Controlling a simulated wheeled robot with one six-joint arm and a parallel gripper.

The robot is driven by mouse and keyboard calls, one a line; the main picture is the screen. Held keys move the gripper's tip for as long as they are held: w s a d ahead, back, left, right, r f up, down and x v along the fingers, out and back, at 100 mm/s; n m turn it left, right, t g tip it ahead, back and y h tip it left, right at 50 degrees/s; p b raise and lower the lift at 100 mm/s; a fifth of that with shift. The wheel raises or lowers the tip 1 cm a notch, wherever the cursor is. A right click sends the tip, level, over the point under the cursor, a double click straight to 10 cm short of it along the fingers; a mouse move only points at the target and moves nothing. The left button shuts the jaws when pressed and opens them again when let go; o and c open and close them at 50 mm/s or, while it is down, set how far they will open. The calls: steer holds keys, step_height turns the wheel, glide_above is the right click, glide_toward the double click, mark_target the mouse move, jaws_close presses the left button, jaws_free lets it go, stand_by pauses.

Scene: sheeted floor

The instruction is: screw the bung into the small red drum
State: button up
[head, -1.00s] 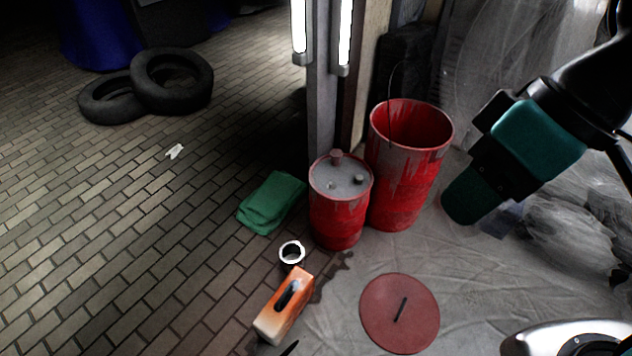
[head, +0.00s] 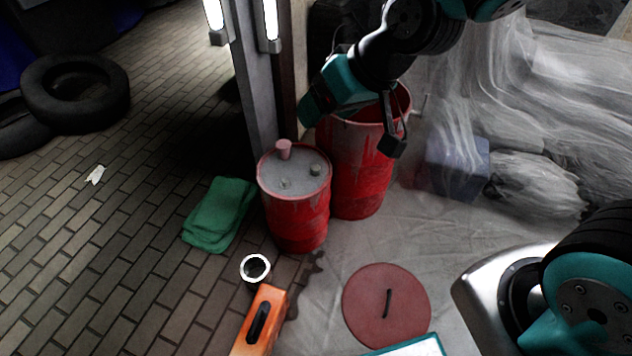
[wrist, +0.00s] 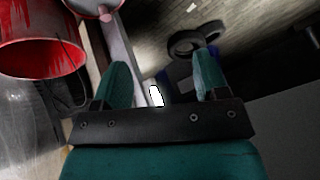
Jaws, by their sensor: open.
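The small red drum (head: 295,215) stands upright on the floor with a dirty grey top. A reddish bung (head: 283,150) stands upright at the back left of that top; I cannot tell how deep it sits. Two small grey fittings also show on the top. My gripper (head: 311,108) is open and empty, above and to the right of the bung and apart from it. In the wrist view my two teal fingers (wrist: 160,82) are spread with nothing between them. The small drum's top (wrist: 92,6) shows cut off at the upper edge there.
A large open red drum (head: 362,170) stands right behind the small one. A post (head: 253,80) rises behind them.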

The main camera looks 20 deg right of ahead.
steer(key=w+f+m+t+b, duration=0.15)
steer(key=w+f+b, duration=0.4)
steer(key=f, duration=0.55)
steer(key=t+h+b, duration=0.3)
steer(key=t+b, duration=0.7)
steer(key=b, duration=0.7)
glide_toward(317, 170)
steer(key=shift+m, duration=0.45)
steer(key=x, duration=0.1)
steer(key=b+x, duration=0.1)
steer(key=x, duration=0.3)
steer(key=shift+a+f, duration=0.15)
steer(key=shift+a, duration=0.15)
steer(key=b+x, duration=0.2)
steer(key=x, duration=0.1)
steer(key=b+x, duration=0.1)
steer(key=shift+w+d+f, duration=0.1)
steer(key=shift+w+d, duration=0.2)
steer(key=shift+w, duration=0.1)
steer(key=shift+w+a, duration=0.1)
steer(key=shift+w, duration=0.3)
steer(key=shift+g, duration=0.25)
steer(key=shift+c, duration=0.2)
